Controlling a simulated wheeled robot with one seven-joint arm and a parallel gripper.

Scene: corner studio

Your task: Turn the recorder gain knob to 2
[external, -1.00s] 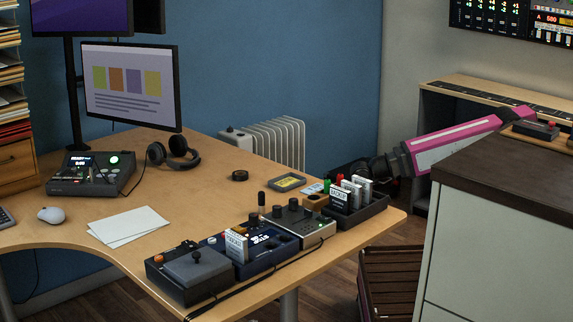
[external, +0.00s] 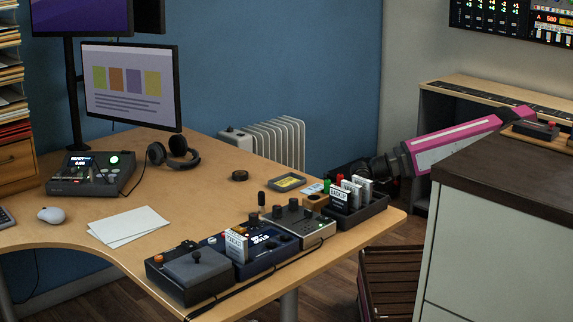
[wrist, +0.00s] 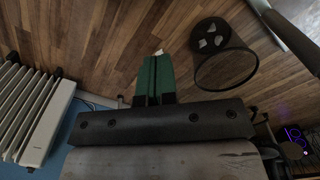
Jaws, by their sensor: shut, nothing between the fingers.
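A row of small devices stands along the desk's right front edge in the external view. It has a grey box (external: 318,230) with black knobs (external: 293,204), a blue unit (external: 268,262) with a lit display, and a dark box (external: 196,290) with a grey lid. Labels are too small to read, so I cannot tell which is the recorder or its gain setting. My gripper shows in the wrist view as shut green fingers (wrist: 154,78), with nothing between them, above the floor. In the external view my arm reaches behind the desk's right end; its fingertips are hidden.
A black tray (external: 368,217) with upright cards stands at the desk's right end, near my arm. A white radiator (external: 275,140) stands behind; it is also left in the wrist view (wrist: 35,110). A waste basket (wrist: 225,68) is on the floor. A cabinet (external: 500,240) stands at right.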

